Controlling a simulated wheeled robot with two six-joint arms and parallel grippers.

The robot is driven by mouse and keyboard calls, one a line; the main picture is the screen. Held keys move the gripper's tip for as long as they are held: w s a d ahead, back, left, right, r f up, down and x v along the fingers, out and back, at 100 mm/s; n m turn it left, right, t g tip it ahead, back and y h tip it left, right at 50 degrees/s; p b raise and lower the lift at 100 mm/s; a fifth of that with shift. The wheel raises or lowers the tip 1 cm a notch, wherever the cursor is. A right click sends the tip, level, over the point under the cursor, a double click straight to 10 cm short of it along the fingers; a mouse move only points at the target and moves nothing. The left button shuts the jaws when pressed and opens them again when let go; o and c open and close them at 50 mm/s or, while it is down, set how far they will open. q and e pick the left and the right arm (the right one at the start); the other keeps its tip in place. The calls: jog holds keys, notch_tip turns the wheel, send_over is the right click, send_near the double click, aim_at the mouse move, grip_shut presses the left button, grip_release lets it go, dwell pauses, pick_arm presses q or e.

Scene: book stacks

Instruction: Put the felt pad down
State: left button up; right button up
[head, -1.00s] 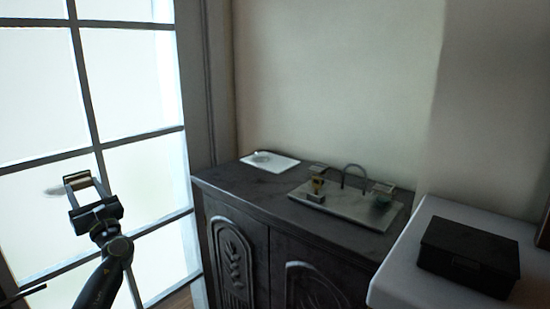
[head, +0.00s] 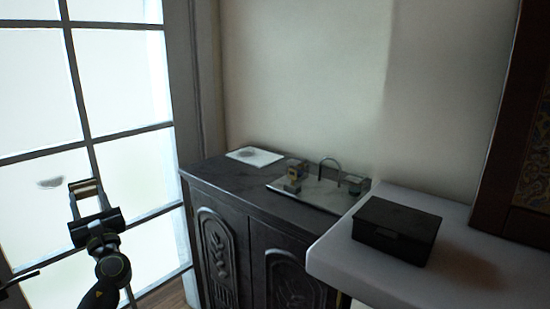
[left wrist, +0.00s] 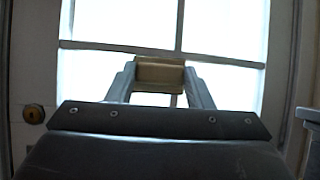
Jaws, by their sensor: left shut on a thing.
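My left gripper (head: 86,192) is at the left of the head view, raised in front of the bright window. It is shut on a small tan block, which I take to be the felt pad (left wrist: 160,71). In the left wrist view the pad is squeezed between the two fingertips, with only the window behind it. The pad is in the air, well to the left of the dark cabinet and touching no surface.
A dark carved cabinet (head: 225,176) carries a white plate-like square (head: 254,156) and a tray (head: 318,195) with small items and an arched handle. A black box (head: 396,230) sits on a white surface (head: 470,265) at right. The cabinet's front left top is clear.

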pick_arm(q)
jog(key=s+d+f+m+t+h, duration=0.3)
jog(key=s+d+m+h, duration=0.3)
jog(key=s+d+h, duration=0.5)
jog(key=s+d+f+m+t+h, duration=0.3)
jog(key=s+d+m+h, duration=0.3)
jog(key=s+d+h, duration=0.5)
jog(key=d+h, duration=0.2)
jog(key=d, duration=0.2)
jog(key=shift+s, duration=0.35)
